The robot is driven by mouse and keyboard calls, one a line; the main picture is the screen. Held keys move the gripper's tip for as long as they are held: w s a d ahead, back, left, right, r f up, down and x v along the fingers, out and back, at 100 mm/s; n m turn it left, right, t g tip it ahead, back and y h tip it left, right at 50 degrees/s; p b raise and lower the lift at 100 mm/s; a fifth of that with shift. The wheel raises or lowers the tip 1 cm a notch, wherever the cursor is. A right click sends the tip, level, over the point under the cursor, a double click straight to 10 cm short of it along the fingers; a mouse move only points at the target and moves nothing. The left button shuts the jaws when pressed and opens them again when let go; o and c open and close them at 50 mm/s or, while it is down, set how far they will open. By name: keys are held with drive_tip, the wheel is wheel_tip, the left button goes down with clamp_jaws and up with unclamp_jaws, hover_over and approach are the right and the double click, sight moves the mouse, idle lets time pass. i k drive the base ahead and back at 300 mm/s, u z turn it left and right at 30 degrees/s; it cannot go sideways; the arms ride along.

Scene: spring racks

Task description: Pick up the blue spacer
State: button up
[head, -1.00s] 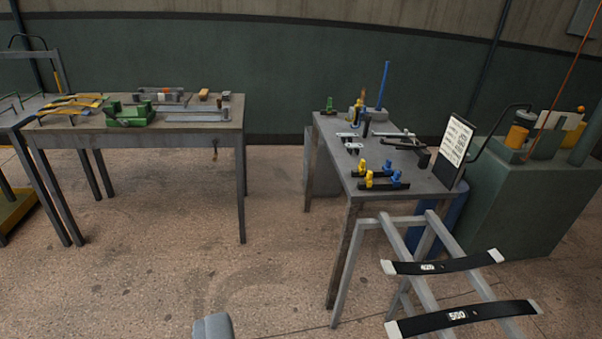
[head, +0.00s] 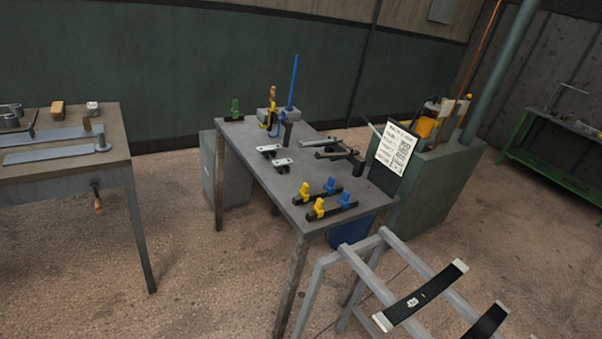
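Two small blue pieces stand on the grey table in the middle of the view, the farther blue piece (head: 328,185) and the nearer blue piece (head: 344,199). Each sits at the right part of a black bar, with a yellow piece to its left. I cannot tell which blue piece, if either, is the spacer. A tall blue rod (head: 294,82) stands upright at the table's far end. My gripper is not in view.
The grey table (head: 262,185) also bears clamps, a green piece (head: 235,108) and a white sign (head: 397,146). A metal rack (head: 328,262) with black springs stands close in front. Another workbench (head: 60,182) is at left. Open floor lies between the tables.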

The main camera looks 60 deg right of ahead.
sight(329, 186)
drive_tip(key=z, duration=0.2)
drive_tip(key=i, duration=1.35)
drive_tip(key=z, duration=1)
drive_tip(key=i, duration=1.6)
drive_tip(key=z, duration=0.75)
